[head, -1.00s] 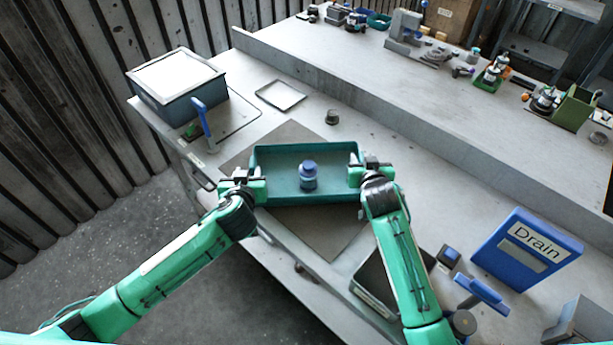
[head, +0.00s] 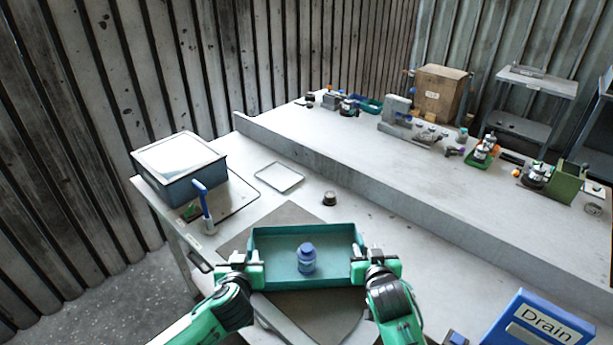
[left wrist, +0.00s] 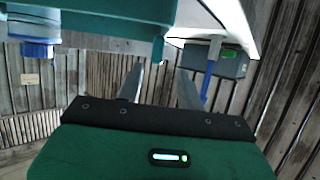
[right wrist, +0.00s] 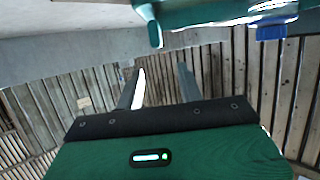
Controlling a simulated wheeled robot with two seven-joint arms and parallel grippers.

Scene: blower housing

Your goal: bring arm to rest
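My left gripper (head: 252,268) is at the bin's left end. In the left wrist view its two fingers (left wrist: 160,80) are apart, with the bin's edge between or just beyond the tips. My right gripper (head: 363,265) is at the bin's right end. In the right wrist view its fingers (right wrist: 158,82) are also apart, near the bin's end. Contact with the bin cannot be told.
A grey lidded box (head: 180,172) and a blue-handled tool (head: 203,203) stand left. A flat white tray (head: 279,177) and a small dark knob (head: 329,198) lie behind the bin. A blue Drain container (head: 530,325) is at front right. A raised ledge (head: 400,170) runs behind.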

